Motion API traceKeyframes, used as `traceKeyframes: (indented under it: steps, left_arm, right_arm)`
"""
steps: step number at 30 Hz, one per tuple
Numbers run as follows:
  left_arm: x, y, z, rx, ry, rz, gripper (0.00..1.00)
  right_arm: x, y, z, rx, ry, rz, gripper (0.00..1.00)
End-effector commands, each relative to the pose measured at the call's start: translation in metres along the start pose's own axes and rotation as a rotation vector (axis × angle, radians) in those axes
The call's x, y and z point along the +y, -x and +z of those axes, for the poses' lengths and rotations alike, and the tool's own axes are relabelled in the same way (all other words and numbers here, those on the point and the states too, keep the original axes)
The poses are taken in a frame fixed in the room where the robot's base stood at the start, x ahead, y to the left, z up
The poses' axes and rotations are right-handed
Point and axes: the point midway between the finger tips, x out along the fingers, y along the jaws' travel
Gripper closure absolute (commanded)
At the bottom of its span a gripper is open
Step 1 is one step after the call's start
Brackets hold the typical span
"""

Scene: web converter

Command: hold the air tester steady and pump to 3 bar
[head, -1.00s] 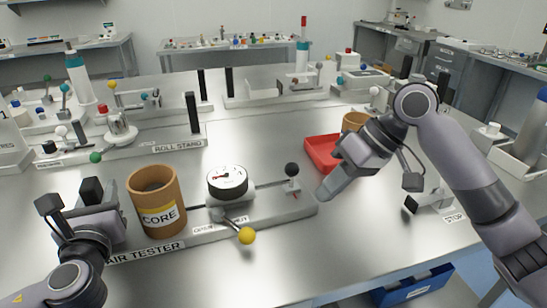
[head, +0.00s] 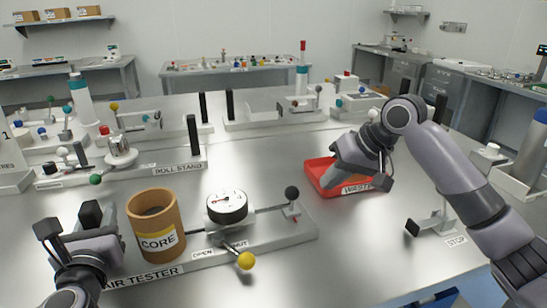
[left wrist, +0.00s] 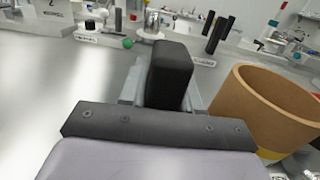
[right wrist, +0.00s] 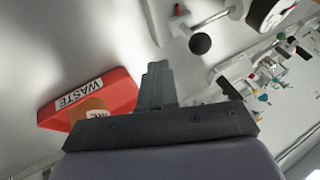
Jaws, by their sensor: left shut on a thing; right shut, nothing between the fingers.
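The air tester (head: 205,255) lies along the near side of the bench. It carries a brown cardboard tube marked CORE (head: 155,226), a round white-faced gauge (head: 227,206), a yellow-knobbed lever (head: 245,260) and a black ball knob (head: 291,192) at its right end. The gauge needle is too small to read. My left gripper (head: 92,216) is shut on the black upright block at the tester's left end, which shows in the left wrist view (left wrist: 171,75). My right gripper (head: 328,182) is shut and empty at the red waste tray, right of the ball knob and apart from it.
The red waste tray (head: 325,170) has a brown labelled piece (right wrist: 93,108) at it in the right wrist view. A stop bracket (head: 430,224) stands to the right. The roll stand (head: 140,163) is behind the tester.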

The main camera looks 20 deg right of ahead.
Motion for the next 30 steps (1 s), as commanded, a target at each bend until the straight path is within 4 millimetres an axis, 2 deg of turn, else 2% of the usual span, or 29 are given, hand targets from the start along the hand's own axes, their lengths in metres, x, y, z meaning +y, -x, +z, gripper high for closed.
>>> traceKeyframes:
  steps: [1,3,9,23,30]
  left_arm:
    - [0.001,0.002,-0.013,0.028,-0.007,0.003,1.00]
    - [0.001,0.002,-0.013,0.028,-0.007,0.003,1.00]
    - [0.001,0.002,-0.013,0.028,-0.007,0.003,1.00]
    - [0.001,0.002,-0.013,0.028,-0.007,0.003,1.00]
    - [0.001,0.002,-0.013,0.028,-0.008,0.001,1.00]
  right_arm:
    - [-0.004,-0.009,0.001,-0.001,0.003,-0.001,1.00]
    - [-0.015,-0.014,0.002,0.000,0.005,-0.002,1.00]
    - [-0.029,-0.025,0.003,0.001,0.002,-0.001,1.00]
    - [-0.036,-0.028,0.004,0.000,0.003,-0.001,1.00]
    - [-0.080,-0.045,0.013,-0.004,0.008,-0.005,1.00]
